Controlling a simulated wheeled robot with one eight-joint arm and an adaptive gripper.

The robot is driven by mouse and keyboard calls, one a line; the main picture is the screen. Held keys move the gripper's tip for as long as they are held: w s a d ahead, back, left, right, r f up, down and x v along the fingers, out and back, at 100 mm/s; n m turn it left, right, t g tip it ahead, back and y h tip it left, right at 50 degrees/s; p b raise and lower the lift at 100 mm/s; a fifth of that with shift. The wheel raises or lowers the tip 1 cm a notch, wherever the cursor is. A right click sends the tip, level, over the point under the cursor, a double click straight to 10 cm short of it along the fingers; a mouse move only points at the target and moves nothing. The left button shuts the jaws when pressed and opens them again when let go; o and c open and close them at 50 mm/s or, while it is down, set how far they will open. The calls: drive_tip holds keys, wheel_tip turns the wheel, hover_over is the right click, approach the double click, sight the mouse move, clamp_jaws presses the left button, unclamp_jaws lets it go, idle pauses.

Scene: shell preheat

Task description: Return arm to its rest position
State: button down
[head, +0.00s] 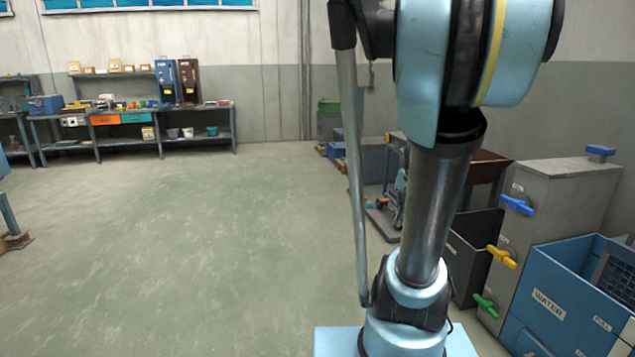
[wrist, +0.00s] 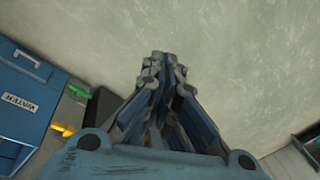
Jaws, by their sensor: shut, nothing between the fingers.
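My gripper (wrist: 165,62) shows in the wrist view, its fingers together at the tips, with nothing held between them. It points down over bare floor. In the head view my light blue arm rises from its base at the right of centre, and the gripper itself is out of that view.
At right stand a blue bin marked WATER (head: 548,303) and a grey cabinet (head: 560,200) with blue, yellow (head: 501,256) and green handles. A workbench (head: 130,115) with tools lines the back wall at left. The green-grey floor (head: 220,230) between is clear.

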drive_tip(key=s+a+f+n, duration=0.3)
drive_tip(key=s+n, duration=0.1)
drive_tip(key=s, duration=0.2)
drive_tip(key=s+a+f+n+h, duration=0.1)
drive_tip(key=s+a+f+n, duration=0.2)
drive_tip(key=s, duration=0.4)
drive_tip(key=shift+s+n, duration=0.2)
drive_tip(key=shift+n, duration=0.5)
drive_tip(key=shift+f, duration=0.1)
